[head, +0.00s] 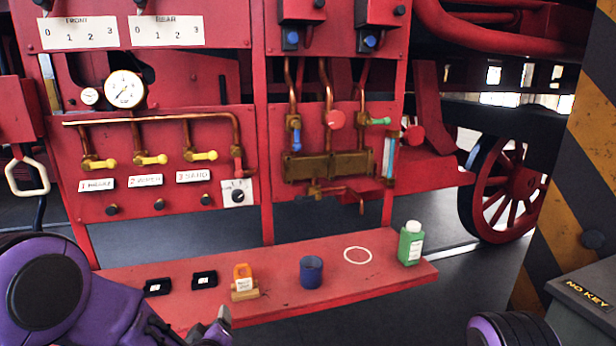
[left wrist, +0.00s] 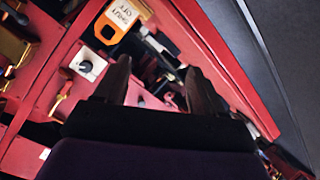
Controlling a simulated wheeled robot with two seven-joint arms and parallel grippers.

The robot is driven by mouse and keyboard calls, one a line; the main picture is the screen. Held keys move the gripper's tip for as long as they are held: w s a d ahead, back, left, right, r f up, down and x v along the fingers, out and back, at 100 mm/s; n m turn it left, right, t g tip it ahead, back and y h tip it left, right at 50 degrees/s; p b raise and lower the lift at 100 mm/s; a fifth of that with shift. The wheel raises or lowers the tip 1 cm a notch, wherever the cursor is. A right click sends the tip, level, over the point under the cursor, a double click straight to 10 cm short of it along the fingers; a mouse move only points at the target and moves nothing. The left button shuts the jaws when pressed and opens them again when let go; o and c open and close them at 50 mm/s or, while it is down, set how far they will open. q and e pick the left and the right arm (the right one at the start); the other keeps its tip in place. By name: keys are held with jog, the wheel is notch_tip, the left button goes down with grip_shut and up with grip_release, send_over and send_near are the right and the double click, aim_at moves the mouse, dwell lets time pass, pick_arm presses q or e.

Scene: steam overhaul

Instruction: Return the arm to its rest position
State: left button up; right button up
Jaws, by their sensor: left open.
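My left arm (head: 60,285), purple and black, comes in from the lower left of the head view. My left gripper (head: 216,326) is at the bottom edge, just in front of the red shelf (head: 330,290) and near the orange lockout tag (head: 243,278). In the left wrist view the two dark fingers of the left gripper (left wrist: 158,82) stand apart with nothing held between them. The orange tag (left wrist: 120,22) shows beyond them there. A purple and black part of my right arm (head: 500,330) shows at the bottom right; the right gripper is not in view.
The shelf holds two black items (head: 158,287), a blue cup (head: 311,272), a white ring mark (head: 357,255) and a green bottle (head: 411,243). Behind stands a red panel (head: 160,120) with pipes and valves. A grey box (head: 585,295) is at the right.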

pick_arm(q)
jog(key=s+a+f+m+g, duration=0.1)
jog(key=s+a+f+g, duration=0.1)
jog(key=s+f, duration=0.5)
jog(key=s+a+f+m+g, duration=0.1)
jog(key=s+a+f+g, duration=0.15)
jog(key=s+f, duration=0.5)
jog(key=s+a+f+g, duration=0.1)
jog(key=s+f+g, duration=0.1)
jog(key=s, duration=0.5)
jog(key=s+a+f+g, duration=0.1)
jog(key=s+f+g, duration=0.1)
jog(key=s+f, duration=0.2)
jog(key=s+a+f+m+g, duration=0.1)
jog(key=s+f+g, duration=0.1)
jog(key=s, duration=0.8)
jog(key=shift+s+a+f, duration=0.35)
jog(key=shift+s+f, duration=0.05)
jog(key=shift+f, duration=0.3)
